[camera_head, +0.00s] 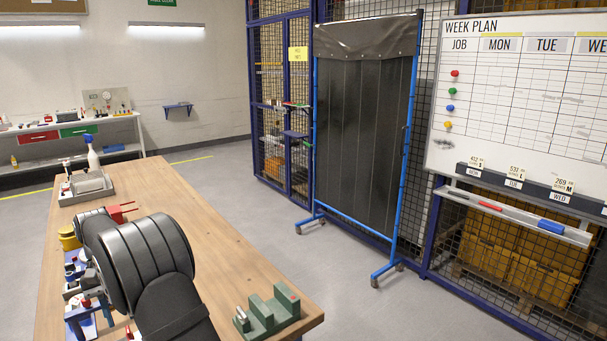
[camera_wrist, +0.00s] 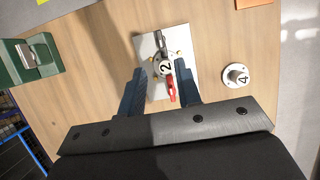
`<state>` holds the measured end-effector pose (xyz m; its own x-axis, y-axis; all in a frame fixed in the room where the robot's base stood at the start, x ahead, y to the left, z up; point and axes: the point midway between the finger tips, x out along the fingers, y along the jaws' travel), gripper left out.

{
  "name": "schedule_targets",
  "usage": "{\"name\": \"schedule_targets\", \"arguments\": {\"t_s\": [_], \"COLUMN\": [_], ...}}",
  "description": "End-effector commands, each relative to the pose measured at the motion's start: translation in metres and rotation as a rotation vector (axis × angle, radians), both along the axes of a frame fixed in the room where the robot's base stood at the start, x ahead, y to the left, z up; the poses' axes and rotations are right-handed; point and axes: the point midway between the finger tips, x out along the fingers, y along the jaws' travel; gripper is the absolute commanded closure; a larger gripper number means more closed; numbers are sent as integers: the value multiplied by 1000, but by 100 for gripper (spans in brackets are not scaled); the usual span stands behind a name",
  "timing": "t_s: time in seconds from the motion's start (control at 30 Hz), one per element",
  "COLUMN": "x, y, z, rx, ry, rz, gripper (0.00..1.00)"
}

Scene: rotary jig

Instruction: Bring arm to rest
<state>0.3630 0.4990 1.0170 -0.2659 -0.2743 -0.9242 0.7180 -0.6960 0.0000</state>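In the wrist view my gripper (camera_wrist: 160,70) is open, its two dark blue fingers apart with nothing held between them. Beyond the fingertips lies a white plate (camera_wrist: 145,47) with a round part marked 2 (camera_wrist: 164,67) and a red lever (camera_wrist: 171,90). The picture does not settle how far above the plate the fingers are. In the head view my dark arm reaches over the wooden table (camera_head: 225,240); my gripper cannot be made out there.
A white round piece marked 4 (camera_wrist: 236,76) stands to the right in the wrist view. A green stepped block (camera_head: 267,316) sits at the table's near right corner. A tray (camera_head: 86,189) with a spray bottle (camera_head: 92,155) stands at the far end. The table's right side is mostly clear.

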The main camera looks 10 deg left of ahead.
Motion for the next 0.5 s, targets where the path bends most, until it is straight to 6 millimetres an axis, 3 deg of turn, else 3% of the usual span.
{"name": "schedule_targets", "arguments": {"t_s": [0.3, 0.5], "x": [-18, -26], "y": [-18, -26], "z": [-59, -87], "rx": [-3, -2], "ry": [3, 2], "rz": [0, 0], "gripper": [69, 69]}}
